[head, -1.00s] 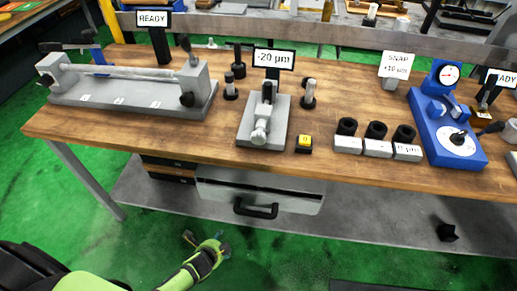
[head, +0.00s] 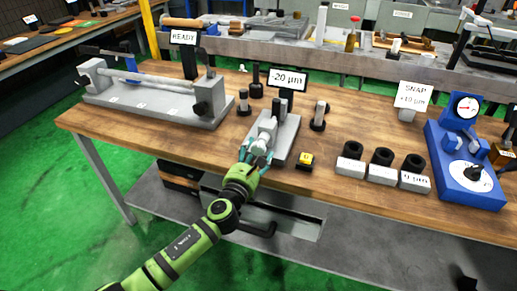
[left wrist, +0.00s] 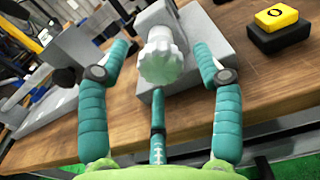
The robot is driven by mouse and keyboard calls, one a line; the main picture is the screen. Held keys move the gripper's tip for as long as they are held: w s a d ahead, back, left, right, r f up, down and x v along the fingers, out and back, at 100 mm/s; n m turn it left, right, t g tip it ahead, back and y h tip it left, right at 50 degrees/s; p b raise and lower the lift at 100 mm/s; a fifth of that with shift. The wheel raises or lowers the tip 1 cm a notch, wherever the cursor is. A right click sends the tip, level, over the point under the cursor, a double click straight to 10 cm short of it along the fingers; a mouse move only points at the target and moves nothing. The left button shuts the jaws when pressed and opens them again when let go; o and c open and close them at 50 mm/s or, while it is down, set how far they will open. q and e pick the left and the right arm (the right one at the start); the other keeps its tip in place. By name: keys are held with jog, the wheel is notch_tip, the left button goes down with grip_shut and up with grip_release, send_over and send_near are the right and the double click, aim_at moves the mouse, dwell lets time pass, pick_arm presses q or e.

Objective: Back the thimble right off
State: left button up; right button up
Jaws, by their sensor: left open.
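The thimble is a pale ridged knob (left wrist: 161,62) at the near end of a grey micrometer fixture (head: 284,137) on the wooden bench. My left gripper (head: 257,155) is at this near end. In the left wrist view the gripper (left wrist: 160,72) is open, with one teal finger left of the knob, one right and one below. Gaps show beside the knob; I cannot tell whether the lower finger touches it. In the head view the fingers partly hide the knob. A display (head: 288,79) behind the fixture reads 20 µm, sign unclear. My right gripper is out of view.
A yellow-topped button (head: 305,160) sits right of the fixture; it also shows in the left wrist view (left wrist: 277,17). Black rings on grey blocks (head: 381,167) and a blue dial gauge (head: 466,160) stand farther right. A long grey bench fixture (head: 155,108) is at left.

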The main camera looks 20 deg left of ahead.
aim_at(257, 151)
pick_arm(q)
jog(key=shift+w, duration=1.5)
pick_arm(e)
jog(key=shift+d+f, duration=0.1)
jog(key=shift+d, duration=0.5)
pick_arm(q)
jog(key=shift+d, duration=0.1)
jog(key=c, duration=1.2)
jog(key=shift+o, duration=0.2)
